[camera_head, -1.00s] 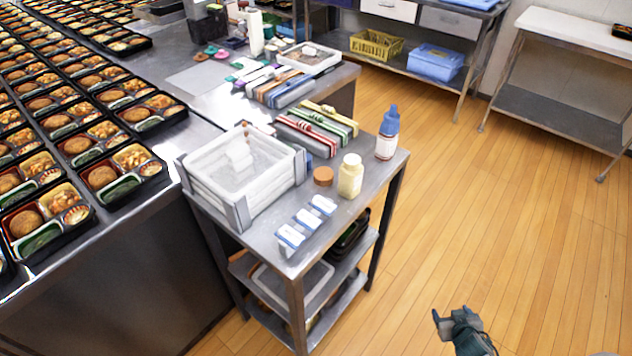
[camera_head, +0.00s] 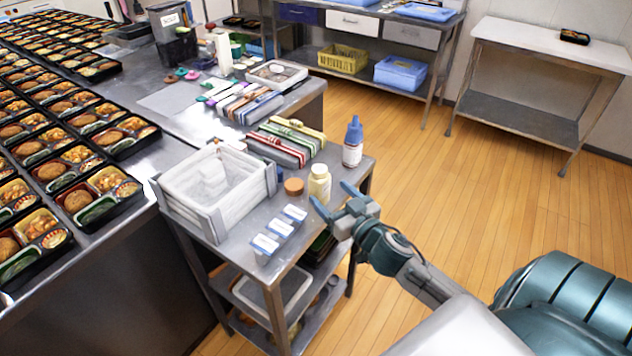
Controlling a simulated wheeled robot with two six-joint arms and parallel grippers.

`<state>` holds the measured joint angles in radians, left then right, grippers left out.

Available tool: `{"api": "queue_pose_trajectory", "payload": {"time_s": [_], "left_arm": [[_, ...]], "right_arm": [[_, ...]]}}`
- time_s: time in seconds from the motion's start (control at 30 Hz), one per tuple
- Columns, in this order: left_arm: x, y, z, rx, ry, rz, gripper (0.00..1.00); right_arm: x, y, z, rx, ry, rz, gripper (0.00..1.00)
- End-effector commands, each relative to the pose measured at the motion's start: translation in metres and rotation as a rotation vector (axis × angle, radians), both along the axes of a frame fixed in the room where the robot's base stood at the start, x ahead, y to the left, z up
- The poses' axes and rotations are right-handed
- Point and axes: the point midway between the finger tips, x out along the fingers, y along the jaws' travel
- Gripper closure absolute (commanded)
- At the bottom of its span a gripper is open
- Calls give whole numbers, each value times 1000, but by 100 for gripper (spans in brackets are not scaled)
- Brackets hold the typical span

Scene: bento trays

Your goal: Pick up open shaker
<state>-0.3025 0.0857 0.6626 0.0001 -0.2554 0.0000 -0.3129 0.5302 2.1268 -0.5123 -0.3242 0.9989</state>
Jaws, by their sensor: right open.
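A pale yellow shaker (camera_head: 319,185) stands upright on the small metal cart (camera_head: 240,247). A round brown lid (camera_head: 293,187) lies on the cart just left of it. My right gripper (camera_head: 334,198) is open and empty at the cart's right edge. Its two fingers point left, close to the shaker's lower right side in the picture. I cannot tell whether a finger touches the shaker. My left gripper is not in view.
A blue-capped bottle (camera_head: 353,142) stands behind the shaker. Several small blue-and-white packets (camera_head: 279,228) lie in front of it. A white crate (camera_head: 218,190) fills the cart's left side, with banded bundles (camera_head: 285,142) behind. Floor to the right is clear.

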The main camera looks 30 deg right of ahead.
Motion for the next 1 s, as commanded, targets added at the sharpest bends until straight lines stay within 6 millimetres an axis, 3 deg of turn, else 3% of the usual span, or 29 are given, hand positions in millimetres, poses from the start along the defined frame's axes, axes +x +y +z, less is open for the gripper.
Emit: {"api": "queue_pose_trajectory", "payload": {"time_s": [0.27,0.6,0.9,1.0], "left_arm": [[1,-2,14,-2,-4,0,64],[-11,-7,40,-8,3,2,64],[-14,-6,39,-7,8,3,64],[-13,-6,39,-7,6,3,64]], "right_arm": [[20,-1,2,2,-1,-1,28],[61,-3,-1,2,0,0,28],[65,-2,-5,0,-1,1,28],[65,-2,-5,0,-1,1,46]]}}
